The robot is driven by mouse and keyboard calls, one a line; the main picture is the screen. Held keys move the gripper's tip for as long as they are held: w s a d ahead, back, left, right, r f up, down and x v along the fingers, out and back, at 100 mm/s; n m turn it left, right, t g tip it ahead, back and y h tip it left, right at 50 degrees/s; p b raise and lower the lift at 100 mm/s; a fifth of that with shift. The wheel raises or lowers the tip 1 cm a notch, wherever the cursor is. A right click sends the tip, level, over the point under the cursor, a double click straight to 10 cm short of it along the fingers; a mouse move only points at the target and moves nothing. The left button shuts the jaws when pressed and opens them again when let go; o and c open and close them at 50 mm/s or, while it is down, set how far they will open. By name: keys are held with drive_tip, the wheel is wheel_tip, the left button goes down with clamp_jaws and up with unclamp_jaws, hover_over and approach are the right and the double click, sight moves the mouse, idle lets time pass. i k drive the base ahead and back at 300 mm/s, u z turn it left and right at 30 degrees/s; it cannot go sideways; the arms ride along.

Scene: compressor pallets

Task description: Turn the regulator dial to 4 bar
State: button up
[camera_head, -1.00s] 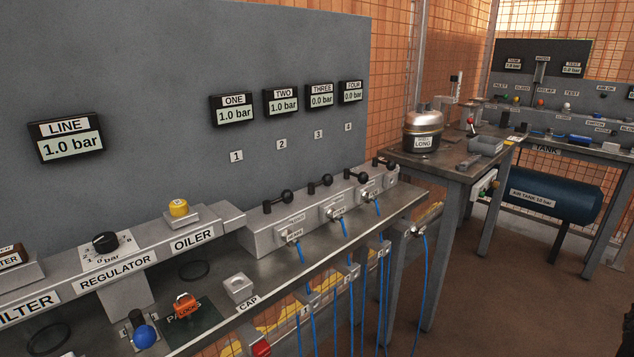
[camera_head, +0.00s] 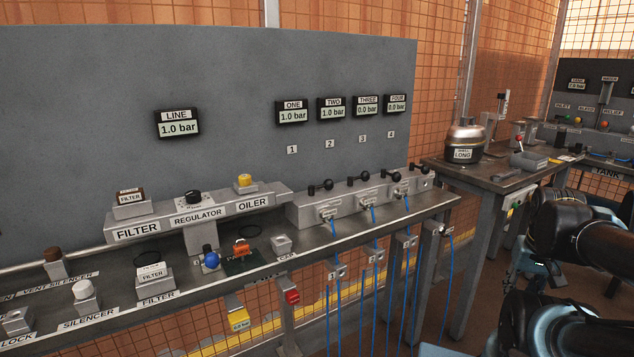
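The regulator dial (camera_head: 194,197) is a small black knob on top of the grey block labelled REGULATOR, between FILTER and OILER. Its scale is too small to read now. The LINE display (camera_head: 178,124) on the grey panel reads 1.0 bar. Displays ONE (camera_head: 292,112) and TWO (camera_head: 332,109) read 1.0 bar, while THREE (camera_head: 367,106) and FOUR (camera_head: 396,104) read 0.0 bar. Parts of my black arm show at the lower right, well away from the dial. My gripper's fingertips cannot be made out.
The bench (camera_head: 255,262) holds a blue knob (camera_head: 211,258), an orange lock (camera_head: 242,247), a white silencer (camera_head: 82,290) and a filter piece (camera_head: 152,275). Blue hoses (camera_head: 375,300) hang below its right part. A side table (camera_head: 497,178) bears a metal pot (camera_head: 465,140).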

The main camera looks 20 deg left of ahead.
sight(192, 196)
drive_tip(key=u, duration=2.1)
drive_tip(key=k, duration=0.95)
drive_tip(key=u, duration=0.25)
drive_tip(key=i, duration=1)
